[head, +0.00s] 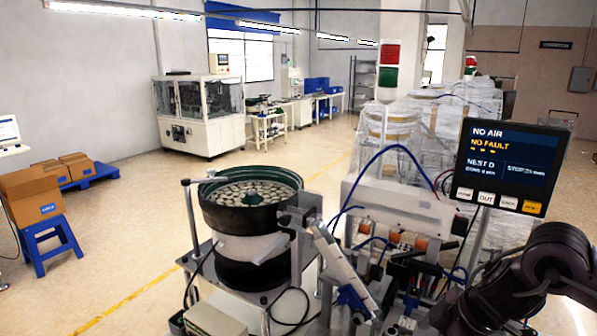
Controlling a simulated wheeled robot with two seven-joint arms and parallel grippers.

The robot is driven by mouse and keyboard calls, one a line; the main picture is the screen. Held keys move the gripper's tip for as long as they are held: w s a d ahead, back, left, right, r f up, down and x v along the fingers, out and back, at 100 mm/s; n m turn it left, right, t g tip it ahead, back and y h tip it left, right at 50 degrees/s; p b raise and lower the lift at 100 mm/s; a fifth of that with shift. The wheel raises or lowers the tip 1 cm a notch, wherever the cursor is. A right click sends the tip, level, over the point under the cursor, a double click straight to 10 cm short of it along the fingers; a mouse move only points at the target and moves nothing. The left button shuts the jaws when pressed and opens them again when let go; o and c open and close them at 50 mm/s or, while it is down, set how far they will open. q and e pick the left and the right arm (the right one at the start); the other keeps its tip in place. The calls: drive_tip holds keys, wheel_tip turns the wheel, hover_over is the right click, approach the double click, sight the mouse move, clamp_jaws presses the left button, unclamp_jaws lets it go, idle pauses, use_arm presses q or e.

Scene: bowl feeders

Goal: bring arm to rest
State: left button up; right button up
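My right arm, black and jointed, comes in at the lower right corner of the head view. Its end, with the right gripper (478,309), reaches left toward the front of the feeder machine. The fingers are dark, small and partly lost among the machine parts, so their opening does not show. My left arm and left gripper are not in view.
A black bowl feeder (222,221) full of round pale parts stands at the centre. A track (338,262) runs beside it. A display panel (507,165) reading "NO AIR" and "NO FAULT" stands close above my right arm. Open floor (125,235) lies left.

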drive_tip(key=s+a+f+t+y, duration=0.15)
drive_tip(key=a+t+y, duration=0.35)
drive_tip(key=a, duration=1.7)
drive_tip(key=s+d+f+m+g+h, duration=0.2)
drive_tip(key=s+d+f+m+h, duration=0.35)
drive_tip(key=s+d+f, duration=0.35)
drive_tip(key=s+d+f+m+g+h, duration=0.3)
drive_tip(key=s+d+f+m+h, duration=0.15)
drive_tip(key=s+d+m, duration=0.4)
wheel_tip(320, 180, down, 35)
drive_tip(key=d+n+g+y+b, duration=0.1)
drive_tip(key=n+b, duration=0.1)
drive_tip(key=b, duration=0.5)
use_arm(q)
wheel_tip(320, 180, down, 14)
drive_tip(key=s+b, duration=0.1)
drive_tip(key=b, duration=0.6)
use_arm(e)
drive_tip(key=s+d+f, duration=0.2)
drive_tip(key=s+f, duration=0.7)
drive_tip(key=f, duration=0.4)
drive_tip(key=s+d+f+g, duration=0.1)
drive_tip(key=s+f, duration=0.9)
drive_tip(key=f, duration=0.3)
drive_tip(key=shift+s+d+f, duration=0.2)
drive_tip(key=shift+d+f, duration=0.15)
drive_tip(key=shift+d, duration=0.05)
